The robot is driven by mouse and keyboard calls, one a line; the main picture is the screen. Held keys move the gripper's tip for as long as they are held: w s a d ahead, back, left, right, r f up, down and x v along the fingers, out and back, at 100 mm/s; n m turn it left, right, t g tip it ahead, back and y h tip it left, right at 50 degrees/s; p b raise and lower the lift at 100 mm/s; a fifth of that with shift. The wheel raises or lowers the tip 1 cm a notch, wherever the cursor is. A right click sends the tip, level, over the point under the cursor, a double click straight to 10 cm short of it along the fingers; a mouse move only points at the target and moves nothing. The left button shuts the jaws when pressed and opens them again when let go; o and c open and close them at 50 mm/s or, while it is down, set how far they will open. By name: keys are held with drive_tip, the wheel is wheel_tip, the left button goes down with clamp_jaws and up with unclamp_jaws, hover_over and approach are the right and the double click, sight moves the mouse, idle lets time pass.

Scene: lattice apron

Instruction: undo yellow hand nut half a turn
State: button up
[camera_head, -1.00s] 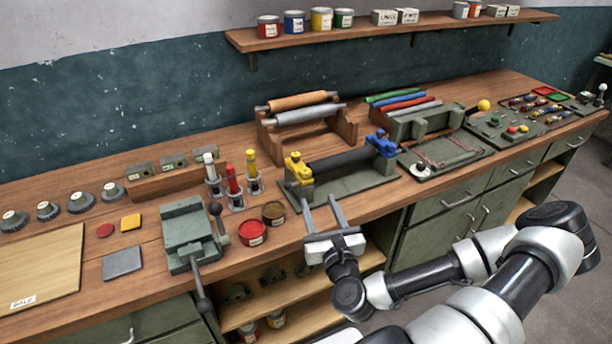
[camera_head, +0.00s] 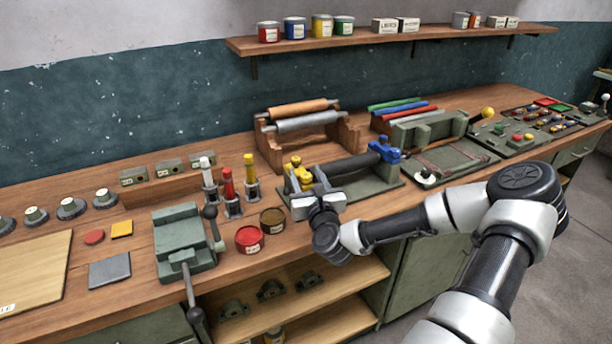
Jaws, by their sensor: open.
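The yellow hand nut (camera_head: 296,162) sits on top of the yellow bearing block at the left end of a dark roller fixture. The fixture has a green base plate (camera_head: 378,185) on the bench, a black roller (camera_head: 347,165) and a blue block with its own nut (camera_head: 384,149) at the right end. My gripper (camera_head: 308,180) is at the yellow block, with its fingers pointing toward it from the front. Its jaws are open. The fingers overlap the yellow block in this view, and I cannot tell whether they touch the nut.
A red tin (camera_head: 249,240) and a brown tin (camera_head: 272,221) stand left of my gripper, near the front edge. Red and yellow upright tools (camera_head: 230,190) stand close left of the fixture. A rack with rollers (camera_head: 304,125) is behind. A green vise (camera_head: 182,240) stands further left.

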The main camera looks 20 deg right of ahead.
drive_tip(key=shift+w, duration=0.1)
drive_tip(key=c, duration=1.1)
drive_tip(key=shift+o, duration=0.2)
drive_tip(key=shift+d+f+y, duration=0.1)
drive_tip(key=shift+f+y, duration=0.05)
drive_tip(key=shift+y, duration=0.15)
